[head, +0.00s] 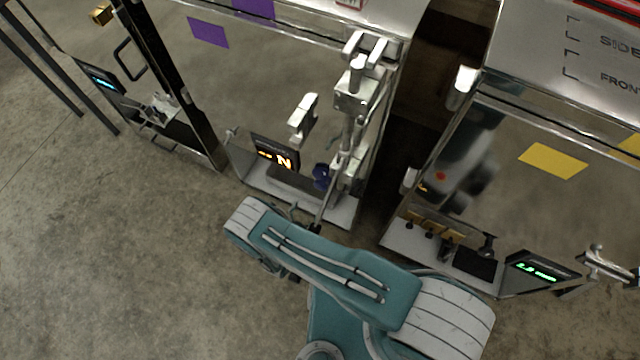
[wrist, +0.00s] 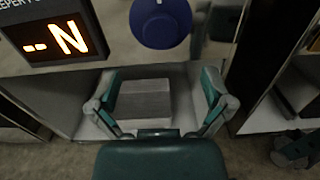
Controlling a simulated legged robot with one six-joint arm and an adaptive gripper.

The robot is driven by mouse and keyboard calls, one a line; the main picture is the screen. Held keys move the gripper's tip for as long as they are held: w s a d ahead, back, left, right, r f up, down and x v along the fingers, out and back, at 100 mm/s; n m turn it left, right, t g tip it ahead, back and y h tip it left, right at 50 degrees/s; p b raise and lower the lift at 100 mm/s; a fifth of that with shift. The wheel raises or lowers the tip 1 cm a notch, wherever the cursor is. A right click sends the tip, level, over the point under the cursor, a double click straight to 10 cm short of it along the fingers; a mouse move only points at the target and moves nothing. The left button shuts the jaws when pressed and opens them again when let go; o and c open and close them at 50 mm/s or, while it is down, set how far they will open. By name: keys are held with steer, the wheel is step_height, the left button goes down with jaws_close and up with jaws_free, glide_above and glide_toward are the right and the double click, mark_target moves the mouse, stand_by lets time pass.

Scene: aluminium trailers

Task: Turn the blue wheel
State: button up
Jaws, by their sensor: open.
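The blue wheel (wrist: 160,22) is a round dark blue knob on the metal panel, at the top of the wrist view. It also shows in the head view (head: 321,176), low on the panel and left of a vertical metal post. My gripper (wrist: 158,75) is open in the wrist view, its teal and grey fingers spread apart below the wheel. No contact with the wheel shows. In the head view the gripper is mostly hidden by my teal arm, in front of the panel's lower edge.
A display (head: 275,154) with an orange "N" is left of the wheel. A grey block (wrist: 145,103) sits on the shelf beyond the fingers. A metal lever (head: 302,118) projects above. Another trailer panel with a green display (head: 536,268) stands right. Concrete floor (head: 110,250) is clear at left.

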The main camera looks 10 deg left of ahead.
mark_target(319, 187)
steer(key=x, duration=0.9)
steer(key=shift+w+d, duration=0.15)
steer(key=shift+w, duration=0.2)
steer(key=c, duration=1.1)
